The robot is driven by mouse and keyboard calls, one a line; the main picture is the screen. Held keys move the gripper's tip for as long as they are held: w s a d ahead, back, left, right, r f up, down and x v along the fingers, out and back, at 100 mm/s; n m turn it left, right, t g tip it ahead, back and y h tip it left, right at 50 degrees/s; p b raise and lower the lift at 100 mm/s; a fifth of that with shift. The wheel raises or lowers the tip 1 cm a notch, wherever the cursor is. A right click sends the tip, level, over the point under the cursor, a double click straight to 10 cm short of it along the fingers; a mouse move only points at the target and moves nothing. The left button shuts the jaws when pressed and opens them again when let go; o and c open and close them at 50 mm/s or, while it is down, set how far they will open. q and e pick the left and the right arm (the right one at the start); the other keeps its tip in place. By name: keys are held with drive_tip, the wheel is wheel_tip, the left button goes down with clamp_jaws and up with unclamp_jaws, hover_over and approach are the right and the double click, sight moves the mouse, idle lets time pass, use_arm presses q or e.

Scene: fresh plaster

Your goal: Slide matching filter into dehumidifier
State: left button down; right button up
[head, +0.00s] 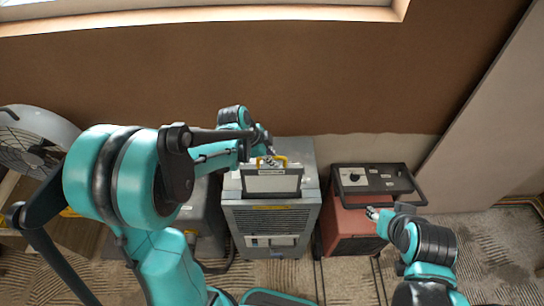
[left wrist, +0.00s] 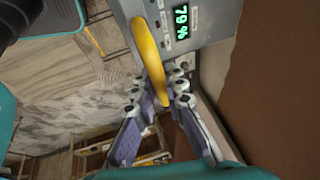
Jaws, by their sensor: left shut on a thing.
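The filter (head: 271,184) has a black frame, a pale panel and a yellow handle. It is over the front top of the middle grey dehumidifier (head: 270,218); I cannot tell whether its lower edge is in a slot. My left gripper (head: 270,161) is shut on the filter's yellow handle. In the left wrist view the handle (left wrist: 150,58) runs between the fingers (left wrist: 158,92), beside a grey panel (left wrist: 189,48) with a green display reading about 79%. My right gripper (head: 372,213) is over the front of the red machine, its jaws too small to judge.
A red machine (head: 352,232) with a black top panel and dial stands to the right. Another grey unit (head: 203,222) stands to the left, partly behind my left arm. A fan (head: 30,140) is at far left. A brown wall (head: 330,80) rises close behind.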

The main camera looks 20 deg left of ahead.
sight(259, 178)
use_arm(q)
drive_tip(key=shift+f+b, duration=3.4)
drive_tip(key=shift+f, duration=1.5)
drive_tip(key=shift+f+b, duration=3.75)
drive_tip(key=shift+f, duration=0.6)
drive_tip(key=shift+f+b, duration=0.5)
drive_tip(key=shift+b, duration=0.15)
drive_tip(key=c, duration=1.5)
unclamp_jaws()
drive_tip(key=shift+r, duration=0.1)
drive_tip(key=v, duration=1.2)
drive_tip(key=shift+s, duration=0.1)
